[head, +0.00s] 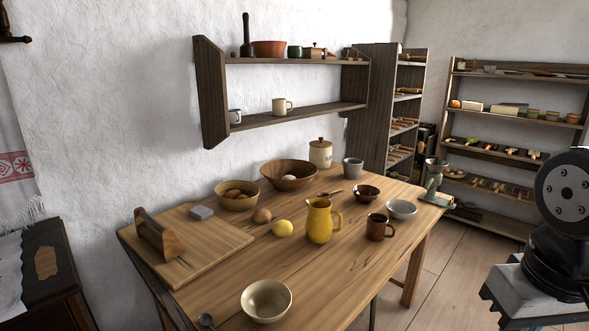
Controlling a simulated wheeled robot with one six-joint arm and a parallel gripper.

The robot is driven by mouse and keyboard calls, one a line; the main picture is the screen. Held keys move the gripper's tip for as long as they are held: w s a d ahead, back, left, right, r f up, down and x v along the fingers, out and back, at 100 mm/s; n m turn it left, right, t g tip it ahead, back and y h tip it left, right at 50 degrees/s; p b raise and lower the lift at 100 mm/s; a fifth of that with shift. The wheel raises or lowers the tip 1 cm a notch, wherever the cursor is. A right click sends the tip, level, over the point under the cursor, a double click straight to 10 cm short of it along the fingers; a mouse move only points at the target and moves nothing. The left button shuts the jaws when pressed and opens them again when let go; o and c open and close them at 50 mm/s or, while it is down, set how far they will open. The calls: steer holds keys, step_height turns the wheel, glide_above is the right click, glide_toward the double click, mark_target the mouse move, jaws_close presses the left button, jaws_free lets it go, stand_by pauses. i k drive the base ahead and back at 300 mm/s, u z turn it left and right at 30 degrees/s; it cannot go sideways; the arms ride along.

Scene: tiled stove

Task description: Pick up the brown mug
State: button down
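The brown mug (377,228) stands upright on the wooden table (345,262), near its right edge. Its handle points to the right in the picture. A yellow pitcher (318,222) stands just to its left, with a small gap between them. A pale bowl (402,208) is behind it to the right, and a dark brown bowl (366,193) is behind it. My gripper is not in view; only part of my own arm shows at the right edge.
A lemon (283,228), a cream bowl (266,300), a cutting board (205,240) and a wooden bowl (288,172) are on the table. A wall shelf (300,118) hangs above its back side. Bare tabletop lies in front of the mug. Floor is free right of the table.

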mark_target(377, 226)
steer(key=k, duration=0.6)
steer(key=z, duration=0.85)
steer(key=i, duration=1.8)
steer(key=u, duration=0.6)
